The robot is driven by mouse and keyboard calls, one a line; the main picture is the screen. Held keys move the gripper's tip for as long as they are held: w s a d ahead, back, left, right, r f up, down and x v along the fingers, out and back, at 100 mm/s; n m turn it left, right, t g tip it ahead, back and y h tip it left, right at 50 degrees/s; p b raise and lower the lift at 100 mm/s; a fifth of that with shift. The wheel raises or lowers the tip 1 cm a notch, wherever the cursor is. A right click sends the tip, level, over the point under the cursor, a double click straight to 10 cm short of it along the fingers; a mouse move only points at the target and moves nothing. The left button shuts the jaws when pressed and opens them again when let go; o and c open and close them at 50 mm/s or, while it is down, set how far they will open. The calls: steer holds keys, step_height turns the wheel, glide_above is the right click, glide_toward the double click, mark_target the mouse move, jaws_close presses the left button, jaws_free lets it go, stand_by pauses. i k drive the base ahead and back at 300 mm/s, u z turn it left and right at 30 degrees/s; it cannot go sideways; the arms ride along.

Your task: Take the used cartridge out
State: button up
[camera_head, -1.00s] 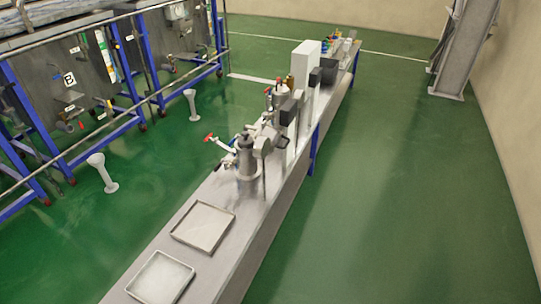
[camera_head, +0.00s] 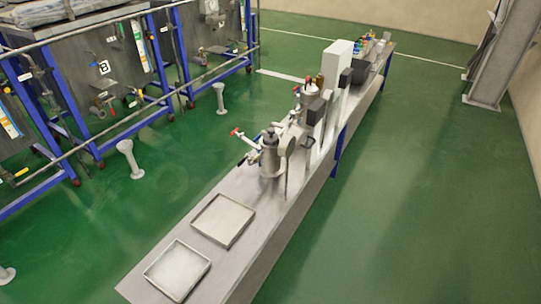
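A metal cylindrical vessel (camera_head: 270,158) stands upright on the long narrow bench, with a dark knob on top and a red-handled valve (camera_head: 236,132) at its left. A second, similar vessel (camera_head: 309,98) stands farther back along the bench. No cartridge can be made out; the inside of both vessels is hidden from this view. My gripper is not in view.
Two shallow square trays, a nearer one (camera_head: 178,270) and a farther one (camera_head: 223,219), lie on the near end of the bench (camera_head: 238,262). A tall white box (camera_head: 338,66) stands farther back. Open green floor (camera_head: 420,200) lies to the right. Blue-framed tanks (camera_head: 60,90) stand at the left.

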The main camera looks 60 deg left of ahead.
mark_target(270, 139)
steer(key=i, duration=0.8)
steer(key=u, duration=3.65)
steer(key=i, duration=0.1)
steer(key=z, duration=1.85)
